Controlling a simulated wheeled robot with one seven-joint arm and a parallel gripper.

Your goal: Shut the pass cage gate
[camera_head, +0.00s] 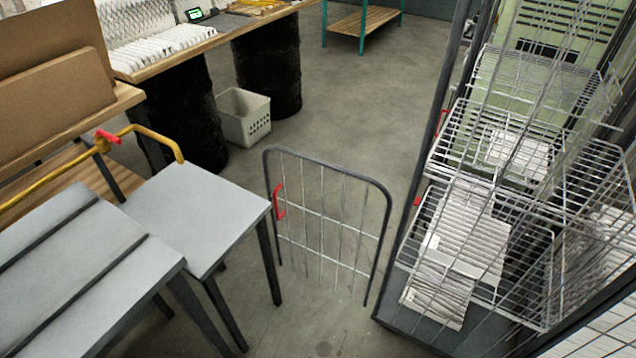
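The gate (330,164) is a dark rounded frame with thin upright wires, standing upright in the middle of the camera_head view. A red handle (276,202) is on its left side. The wire cage (408,205) stands at the right, with wire shelves holding stacks of pale filters (465,240). The gate sticks out to the left of the cage, its right edge near the cage's front post, so it stands open. Small red fittings (417,201) show on the cage's post side. My gripper is not in view.
Grey-topped tables (195,215) stand at the left, close to the gate's handle side. A yellow rail (150,132) with a red part runs above them. A white basket (243,117) sits on the floor by black drums (267,72). Floor behind the gate is clear.

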